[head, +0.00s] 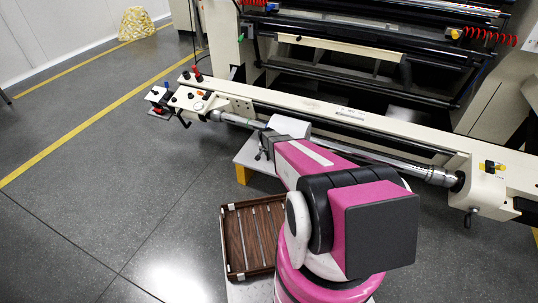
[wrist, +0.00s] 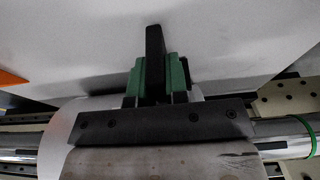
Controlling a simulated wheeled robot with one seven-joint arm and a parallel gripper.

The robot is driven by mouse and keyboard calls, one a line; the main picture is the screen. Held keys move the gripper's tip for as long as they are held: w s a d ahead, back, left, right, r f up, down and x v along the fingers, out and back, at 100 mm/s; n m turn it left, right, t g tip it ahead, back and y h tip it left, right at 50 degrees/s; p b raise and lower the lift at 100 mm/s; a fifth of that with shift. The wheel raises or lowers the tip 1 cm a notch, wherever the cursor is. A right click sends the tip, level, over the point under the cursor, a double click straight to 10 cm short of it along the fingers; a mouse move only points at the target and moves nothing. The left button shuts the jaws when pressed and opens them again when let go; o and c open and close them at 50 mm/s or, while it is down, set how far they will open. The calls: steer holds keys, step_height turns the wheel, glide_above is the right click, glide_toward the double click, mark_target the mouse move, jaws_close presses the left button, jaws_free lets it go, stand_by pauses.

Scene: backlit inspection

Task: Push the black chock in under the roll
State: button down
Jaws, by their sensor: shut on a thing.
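The white roll (head: 289,127) sits on a shiny metal shaft in the head view, partly behind my arm. In the wrist view the roll (wrist: 62,132) shows at the lower left, largely hidden by my gripper. My gripper (wrist: 156,75) has green fingers shut on the black chock (wrist: 155,42), a narrow upright-looking bar in the picture. The chock is over the white surface (wrist: 230,35), beside the roll. I cannot tell whether it touches the surface or the roll. In the head view my gripper (head: 264,148) is beside the roll, and the chock cannot be made out.
The shaft (head: 385,161) runs along a long cream machine beam (head: 340,115). An orange-yellow block (head: 242,173) is at the white surface's left edge. A brown slatted tray (head: 226,240) lies near my base.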

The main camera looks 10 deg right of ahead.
steer(key=shift+w, duration=0.1)
steer(key=c, duration=1.1)
jaws_free()
steer(key=shift+o, duration=0.2)
steer(key=shift+r, duration=0.15)
